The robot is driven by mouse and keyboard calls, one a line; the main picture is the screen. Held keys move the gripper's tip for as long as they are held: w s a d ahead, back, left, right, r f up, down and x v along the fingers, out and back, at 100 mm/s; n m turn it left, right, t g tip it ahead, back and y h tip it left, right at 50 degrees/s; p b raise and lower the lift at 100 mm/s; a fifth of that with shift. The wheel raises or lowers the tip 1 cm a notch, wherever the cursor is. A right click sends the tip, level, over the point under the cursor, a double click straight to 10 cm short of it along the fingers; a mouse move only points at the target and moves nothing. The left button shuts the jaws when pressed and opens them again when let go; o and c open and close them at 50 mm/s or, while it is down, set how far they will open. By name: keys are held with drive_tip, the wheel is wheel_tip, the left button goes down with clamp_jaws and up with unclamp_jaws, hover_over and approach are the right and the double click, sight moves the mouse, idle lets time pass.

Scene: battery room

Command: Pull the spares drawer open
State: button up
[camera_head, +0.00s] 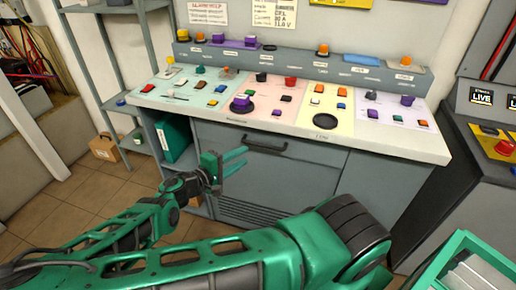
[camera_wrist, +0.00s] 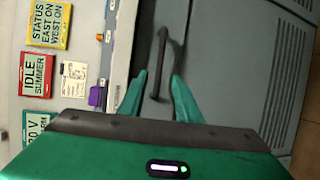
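The spares drawer appears to be the grey front (camera_head: 310,158) under the console top, and it looks closed. Its dark bar handle (camera_head: 267,147) runs along its upper part. My gripper (camera_head: 245,157) is open, with its teal fingers apart and pointing at the left part of the handle. In the wrist view, the handle (camera_wrist: 163,60) stands ahead of my gripper (camera_wrist: 160,78). The handle's near end shows between the two fingers, with gaps on both sides. I cannot tell how deep it lies between them. Nothing is held.
The console top (camera_head: 400,148) overhangs the front and carries several buttons and knobs. A cardboard box (camera_head: 105,147) is on the tiled floor. A dark cabinet (camera_head: 480,150) and a green crate (camera_head: 440,262) are right.

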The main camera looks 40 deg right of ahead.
sight(261, 146)
drive_tip(key=x, duration=1)
drive_tip(key=shift+d, duration=0.2)
drive_tip(key=shift+c, duration=0.3)
clamp_jaws()
